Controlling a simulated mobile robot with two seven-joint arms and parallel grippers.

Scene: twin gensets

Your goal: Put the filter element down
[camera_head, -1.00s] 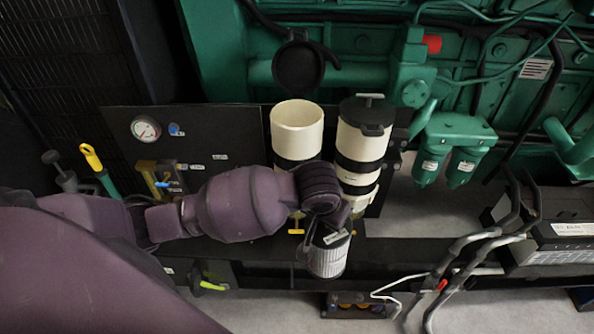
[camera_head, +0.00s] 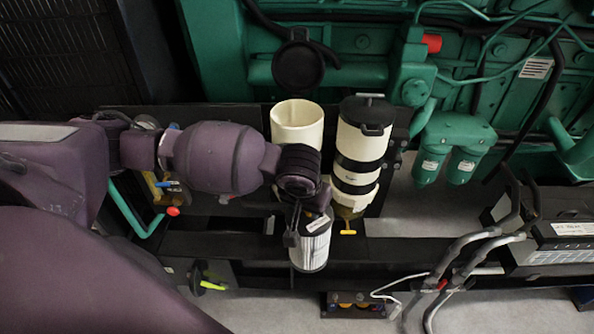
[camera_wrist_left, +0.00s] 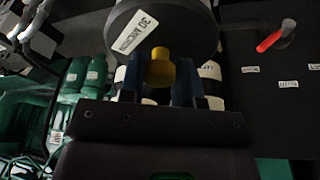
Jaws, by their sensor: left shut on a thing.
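The filter element (camera_head: 313,250) is a white pleated cylinder with a dark, labelled top end, hanging nearly upright in front of the two canisters. My left gripper (camera_head: 305,212) is above it, partly hidden by my wrist. In the left wrist view, the blue fingers of my left gripper (camera_wrist_left: 161,78) are shut on the yellow knob of the filter element's dark labelled cap (camera_wrist_left: 165,18). The cream left canister (camera_head: 297,125) stands open behind my wrist, its lower part hidden. My right gripper is in neither view.
A black lid (camera_head: 298,66) is swung up behind the open canister. A closed cream canister (camera_head: 360,150) stands to its right. A black rail (camera_head: 400,251) runs below. Grey hoses (camera_head: 470,245) are at right.

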